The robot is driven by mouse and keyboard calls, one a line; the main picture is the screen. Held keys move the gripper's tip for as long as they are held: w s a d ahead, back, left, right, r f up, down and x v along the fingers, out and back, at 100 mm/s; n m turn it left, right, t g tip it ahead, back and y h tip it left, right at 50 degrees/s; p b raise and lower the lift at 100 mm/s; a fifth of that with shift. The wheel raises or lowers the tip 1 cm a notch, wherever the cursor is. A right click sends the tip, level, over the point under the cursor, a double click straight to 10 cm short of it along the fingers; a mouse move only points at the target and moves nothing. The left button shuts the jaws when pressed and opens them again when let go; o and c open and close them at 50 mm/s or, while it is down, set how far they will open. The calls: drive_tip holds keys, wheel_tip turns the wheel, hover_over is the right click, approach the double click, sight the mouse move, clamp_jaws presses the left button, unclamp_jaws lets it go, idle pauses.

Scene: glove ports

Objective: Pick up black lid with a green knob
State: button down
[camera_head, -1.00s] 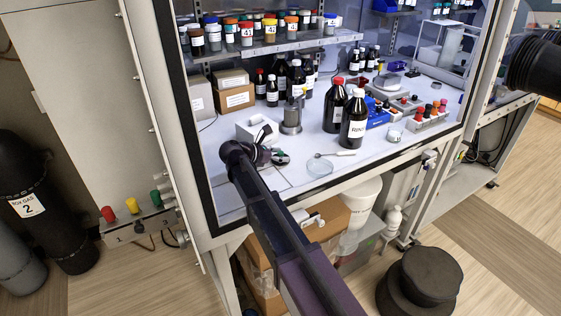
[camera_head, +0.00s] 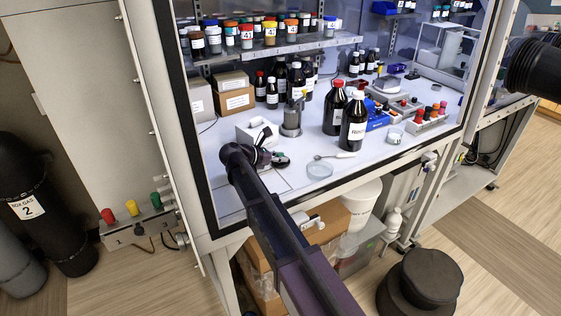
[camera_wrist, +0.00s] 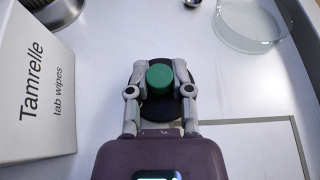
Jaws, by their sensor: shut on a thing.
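The black lid (camera_wrist: 162,110) with a green knob (camera_wrist: 160,77) is in the middle of the wrist view. My gripper (camera_wrist: 160,80) has its two fingers closed against the sides of the green knob. The round black disc shows below and between the fingers. In the head view the lid (camera_head: 281,163) is a small dark shape with a speck of green at the end of my gripper (camera_head: 266,158), partly hidden by my arm. I cannot tell whether the lid touches the bench.
A white lab wipes box (camera_wrist: 38,85) stands close on the left, and a glass dish (camera_wrist: 252,22) lies at upper right. Two dark bottles (camera_head: 353,122) stand farther right in the cabinet. A metal cylinder (camera_head: 291,122) stands behind. White bench shows around the lid.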

sight(281, 154)
drive_tip(key=shift+r, duration=0.2)
wheel_tip(281, 154, up, 10)
drive_tip(key=p, duration=1)
drive_tip(key=shift+f, duration=0.2)
